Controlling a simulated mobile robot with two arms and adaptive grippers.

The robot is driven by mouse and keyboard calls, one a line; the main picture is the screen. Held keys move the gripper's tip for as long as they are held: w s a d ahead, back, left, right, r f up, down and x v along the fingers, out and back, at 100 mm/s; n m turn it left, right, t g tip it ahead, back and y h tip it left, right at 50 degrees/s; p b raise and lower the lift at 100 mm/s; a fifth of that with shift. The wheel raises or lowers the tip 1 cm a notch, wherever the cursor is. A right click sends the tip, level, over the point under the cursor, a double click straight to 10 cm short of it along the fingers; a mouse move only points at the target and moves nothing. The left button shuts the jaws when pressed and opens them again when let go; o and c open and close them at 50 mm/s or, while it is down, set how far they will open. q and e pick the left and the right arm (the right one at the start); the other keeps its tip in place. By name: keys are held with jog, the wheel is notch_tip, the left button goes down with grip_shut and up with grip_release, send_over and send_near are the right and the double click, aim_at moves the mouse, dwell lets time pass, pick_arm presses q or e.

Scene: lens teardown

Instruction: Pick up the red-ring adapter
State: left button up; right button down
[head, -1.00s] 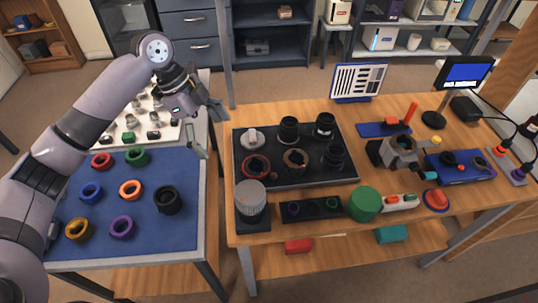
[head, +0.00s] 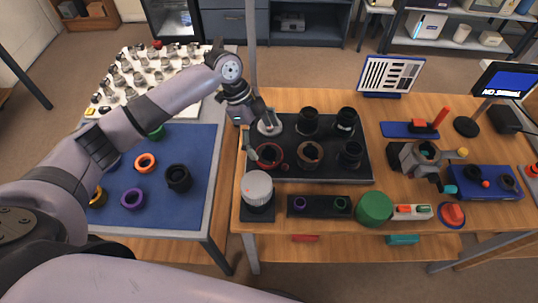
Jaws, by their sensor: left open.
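The red-ring adapter (head: 270,156), a dark round piece with a red ring, lies at the front left of the black tray (head: 318,172) on the wooden table. My left gripper (head: 260,133) is open and empty, just above and behind it at the tray's left edge. One finger hangs close to the adapter's left side; I cannot tell if it touches. The other finger is near a silver-grey round part (head: 270,126). My right gripper is not in view.
A brown-ringed piece (head: 309,154) and several black lens parts share the tray. A grey ribbed cylinder (head: 257,188) stands just in front. A green cylinder (head: 375,208) is further right. The blue mat (head: 205,150) holds coloured rings, partly behind my arm.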

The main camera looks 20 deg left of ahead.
aim_at(270, 157)
pick_arm(q)
jog(key=shift+s+f, duration=0.1)
jog(key=shift+f, duration=0.15)
jog(key=x, duration=0.1)
jog(key=p+x, duration=0.1)
jog(key=x, duration=0.1)
jog(key=shift+a+f, duration=0.1)
jog(key=shift+f, duration=0.25)
jog(key=shift+d+f, duration=0.25)
jog(key=shift+f, duration=0.35)
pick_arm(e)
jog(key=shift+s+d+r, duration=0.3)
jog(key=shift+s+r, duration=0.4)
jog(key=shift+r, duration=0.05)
pick_arm(q)
jog(key=shift+c, duration=0.3)
jog(key=c, duration=1.2)
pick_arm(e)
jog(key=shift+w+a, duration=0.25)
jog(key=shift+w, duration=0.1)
